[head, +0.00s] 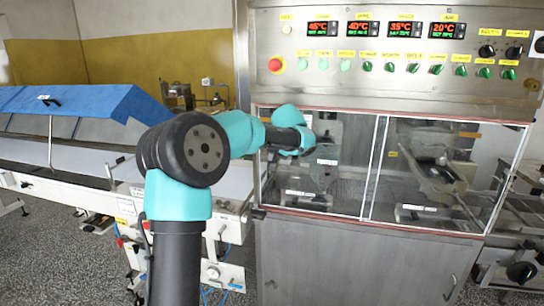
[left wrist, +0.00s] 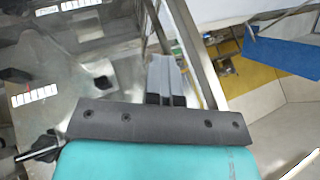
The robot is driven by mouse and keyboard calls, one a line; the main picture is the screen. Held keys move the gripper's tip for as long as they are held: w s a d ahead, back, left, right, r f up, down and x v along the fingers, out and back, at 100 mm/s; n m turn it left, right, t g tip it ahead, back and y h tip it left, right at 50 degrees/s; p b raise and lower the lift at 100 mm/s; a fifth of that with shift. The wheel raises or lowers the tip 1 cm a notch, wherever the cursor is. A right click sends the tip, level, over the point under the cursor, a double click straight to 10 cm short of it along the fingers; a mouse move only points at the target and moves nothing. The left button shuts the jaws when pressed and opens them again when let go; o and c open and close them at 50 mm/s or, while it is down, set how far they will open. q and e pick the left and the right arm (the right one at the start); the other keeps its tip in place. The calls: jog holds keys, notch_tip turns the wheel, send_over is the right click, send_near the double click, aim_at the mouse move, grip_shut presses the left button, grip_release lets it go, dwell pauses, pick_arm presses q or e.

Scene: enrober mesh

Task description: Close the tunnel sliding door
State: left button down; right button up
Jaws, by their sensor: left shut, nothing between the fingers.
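The tunnel sliding door is a pair of clear panels in the machine front, a left panel (head: 340,175) and a right panel (head: 445,175). Upright frame edges stand close together where they meet. I cannot tell whether the left side is fully covered. My left arm reaches in from the left to the upper left of the tunnel front. My left gripper (left wrist: 165,75) is shut and empty, close to a metal upright (left wrist: 190,55) in the left wrist view. In the head view its fingertips are hidden by the wrist. My right gripper is not in view.
A control panel (head: 390,80) with displays, switches and a red button (head: 275,64) is above the tunnel. A conveyor (head: 60,155) with a raised blue cover (head: 85,100) stands at the left. Metal machinery is visible inside the tunnel.

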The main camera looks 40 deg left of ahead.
pick_arm(q)
jog(key=shift+a, duration=0.1)
jog(key=s+d+r, duration=0.1)
jog(key=d+r, duration=0.7)
jog(key=d, duration=0.1)
jog(key=shift+s+d, duration=0.2)
jog(key=shift+d, duration=0.1)
